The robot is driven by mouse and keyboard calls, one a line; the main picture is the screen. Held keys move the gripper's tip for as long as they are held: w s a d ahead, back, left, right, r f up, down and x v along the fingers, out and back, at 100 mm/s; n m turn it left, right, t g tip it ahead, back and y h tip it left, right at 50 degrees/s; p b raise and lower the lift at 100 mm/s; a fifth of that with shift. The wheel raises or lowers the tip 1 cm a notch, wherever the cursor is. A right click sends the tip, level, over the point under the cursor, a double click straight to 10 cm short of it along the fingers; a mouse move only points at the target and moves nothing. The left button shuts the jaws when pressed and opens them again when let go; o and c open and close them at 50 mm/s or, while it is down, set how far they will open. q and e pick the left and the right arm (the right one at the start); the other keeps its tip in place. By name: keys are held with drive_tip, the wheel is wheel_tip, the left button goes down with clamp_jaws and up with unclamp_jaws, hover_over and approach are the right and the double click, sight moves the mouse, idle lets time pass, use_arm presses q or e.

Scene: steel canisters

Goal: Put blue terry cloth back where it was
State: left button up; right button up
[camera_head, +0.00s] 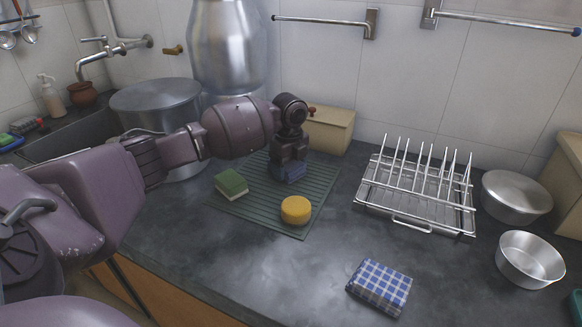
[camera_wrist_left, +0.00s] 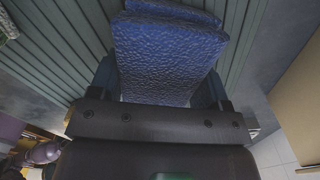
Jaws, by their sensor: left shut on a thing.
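The blue terry cloth (camera_wrist_left: 168,58) is a folded, textured blue pad between the fingers of my left gripper (camera_head: 288,172). In the head view a small part of the blue cloth (camera_head: 294,171) shows below the gripper, over the back part of the green ribbed mat (camera_head: 262,212). The gripper is shut on the cloth and points down. The cloth is at or just above the mat; I cannot tell whether it touches. My right gripper is not in view.
A green sponge (camera_head: 231,184) and a round yellow sponge (camera_head: 295,210) lie on the mat. A checked cloth (camera_head: 380,287) lies at the front. A dish rack (camera_head: 417,196) and metal bowls (camera_head: 530,259) stand right. A large pot (camera_head: 157,101) stands left of the mat, near a steel canister (camera_head: 228,48).

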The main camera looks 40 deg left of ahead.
use_arm(q)
drive_tip(key=shift+r, duration=0.15)
drive_tip(key=o, duration=0.5)
drive_tip(key=shift+f, duration=0.2)
drive_tip(key=o, duration=0.5)
drive_tip(key=shift+c, duration=0.2)
wheel_tip(320, 180, up, 12)
drive_tip(key=p, duration=0.2)
drive_tip(key=shift+r, duration=0.2)
